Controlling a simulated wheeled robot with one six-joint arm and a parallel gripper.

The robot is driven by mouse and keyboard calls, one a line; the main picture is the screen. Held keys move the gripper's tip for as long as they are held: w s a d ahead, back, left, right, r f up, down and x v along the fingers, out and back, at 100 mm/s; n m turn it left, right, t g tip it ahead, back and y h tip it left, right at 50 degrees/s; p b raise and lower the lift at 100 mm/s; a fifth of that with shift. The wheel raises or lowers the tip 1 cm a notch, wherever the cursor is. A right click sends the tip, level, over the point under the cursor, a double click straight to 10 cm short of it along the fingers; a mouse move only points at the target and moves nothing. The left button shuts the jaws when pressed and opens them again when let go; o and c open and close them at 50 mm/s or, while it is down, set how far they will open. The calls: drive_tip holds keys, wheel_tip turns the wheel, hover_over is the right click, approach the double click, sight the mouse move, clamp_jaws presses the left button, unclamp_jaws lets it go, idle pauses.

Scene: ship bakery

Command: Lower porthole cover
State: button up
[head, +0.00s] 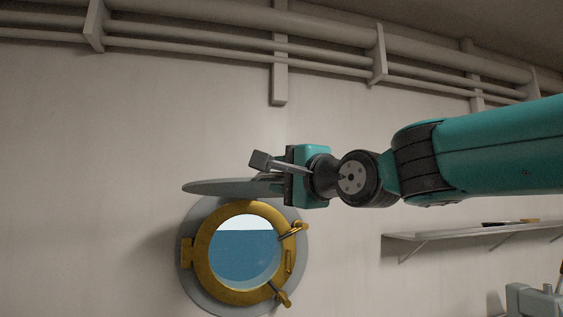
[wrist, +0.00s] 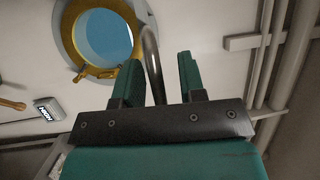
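The porthole (head: 203,256) is a brass-framed round window on the wall, with sea and sky behind its glass. Its cover (head: 222,187) is a grey disc, seen nearly edge-on, sticking out from the wall above the window in a raised, roughly level pose. My gripper (head: 276,187) is at the cover's right end in the head view; its fingertips are hard to make out there. In the wrist view, my gripper (wrist: 160,62) has two green fingers standing apart. A curved grey bar (wrist: 154,68) lies between them, nearer the left finger, with a gap to the right one. The porthole is beyond, at upper left (wrist: 76,38).
Pipes (head: 190,38) on brackets run along the wall above. A bracket strip (head: 279,60) hangs above my gripper. A shelf (head: 430,236) with small items is at the right. The wall left of the porthole is clear.

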drive_tip(key=shift+w+a, duration=0.1)
clamp_jaws()
